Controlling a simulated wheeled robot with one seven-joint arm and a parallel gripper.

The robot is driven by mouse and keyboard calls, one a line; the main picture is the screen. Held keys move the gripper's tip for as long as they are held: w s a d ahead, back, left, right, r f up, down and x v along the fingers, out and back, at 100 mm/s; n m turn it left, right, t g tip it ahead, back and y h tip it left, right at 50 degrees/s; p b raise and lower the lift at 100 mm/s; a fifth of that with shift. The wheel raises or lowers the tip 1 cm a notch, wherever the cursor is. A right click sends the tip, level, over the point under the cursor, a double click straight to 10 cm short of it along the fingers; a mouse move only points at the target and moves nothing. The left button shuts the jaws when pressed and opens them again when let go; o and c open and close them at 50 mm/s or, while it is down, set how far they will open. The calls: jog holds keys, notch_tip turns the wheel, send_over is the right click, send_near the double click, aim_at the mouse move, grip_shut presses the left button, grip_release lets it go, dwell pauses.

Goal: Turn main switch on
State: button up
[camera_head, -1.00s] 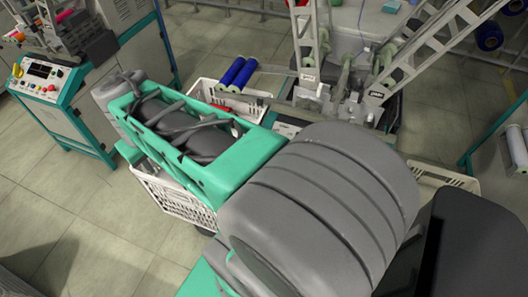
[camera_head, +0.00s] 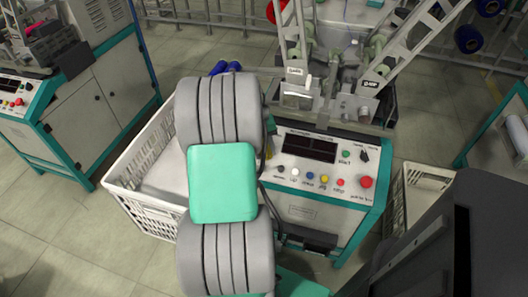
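The control panel (camera_head: 320,165) of the middle machine faces me, with a dark display (camera_head: 310,146) and a row of coloured buttons. A small black knob (camera_head: 364,156) at its upper right looks like a rotary switch; its label and setting are too small to read. A green button (camera_head: 346,154) is just left of it, and a large red button (camera_head: 367,182) is below it. My grey and teal arm stands left of the panel and covers its left edge. My gripper is not in view.
A white crate (camera_head: 150,205) stands left of the machine, partly behind my arm. Another crate (camera_head: 420,195) is to the right. A second machine (camera_head: 90,100) stands at the left. Slanted metal frames (camera_head: 430,35) rise behind the panel.

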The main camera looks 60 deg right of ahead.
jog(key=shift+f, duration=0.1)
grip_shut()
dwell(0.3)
